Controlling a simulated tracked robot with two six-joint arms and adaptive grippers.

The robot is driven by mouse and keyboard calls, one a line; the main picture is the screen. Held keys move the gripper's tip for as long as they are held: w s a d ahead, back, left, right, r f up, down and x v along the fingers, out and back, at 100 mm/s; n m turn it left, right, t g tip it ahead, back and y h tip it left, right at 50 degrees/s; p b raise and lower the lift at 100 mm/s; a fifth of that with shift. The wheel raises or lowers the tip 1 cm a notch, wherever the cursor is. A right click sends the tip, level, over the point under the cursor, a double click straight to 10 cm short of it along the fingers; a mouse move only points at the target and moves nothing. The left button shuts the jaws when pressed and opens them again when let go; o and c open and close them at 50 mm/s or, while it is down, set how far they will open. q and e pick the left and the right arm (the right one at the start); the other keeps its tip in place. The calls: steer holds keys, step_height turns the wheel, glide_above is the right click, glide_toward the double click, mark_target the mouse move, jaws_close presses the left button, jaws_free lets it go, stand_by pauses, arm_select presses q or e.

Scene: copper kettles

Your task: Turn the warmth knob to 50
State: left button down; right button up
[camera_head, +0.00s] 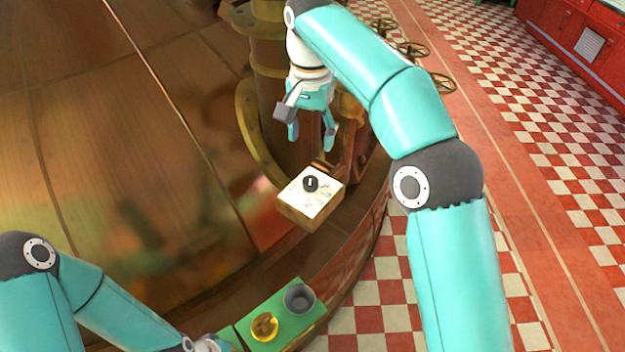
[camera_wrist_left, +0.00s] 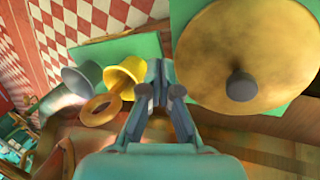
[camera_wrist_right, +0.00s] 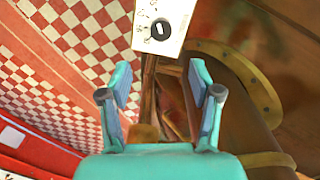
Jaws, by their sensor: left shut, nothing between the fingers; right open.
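The warmth knob (camera_head: 310,184) is a small black dial with a pale mark, on the white face of a box (camera_head: 299,204) fixed at the copper kettle's side. The knob also shows in the right wrist view (camera_wrist_right: 160,29), beyond the fingertips; its scale markings are too small to read. My right gripper (camera_head: 309,133) is open and empty, above the box and apart from the knob. It also shows in the right wrist view (camera_wrist_right: 164,88). My left gripper (camera_wrist_left: 162,86) is shut and empty, far from the knob, near a yellow cup and a brass disc.
A green board (camera_head: 284,329) holds a grey cup (camera_head: 299,298) and a yellow cup (camera_head: 264,327). A brass disc with a dark knob (camera_wrist_left: 243,60) is beside my left gripper. The kettle (camera_head: 120,120) fills the left; a vertical pipe (camera_head: 272,85) stands behind my right gripper.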

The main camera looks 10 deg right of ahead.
mark_target(310, 180)
arm_select(q)
step_height(310, 180, down, 2)
steer(key=shift+f+b, duration=0.15)
steer(key=shift+b, duration=0.7)
arm_select(e)
step_height(310, 180, down, 13)
steer(key=shift+a+r, duration=0.1)
steer(key=shift+r, duration=0.1)
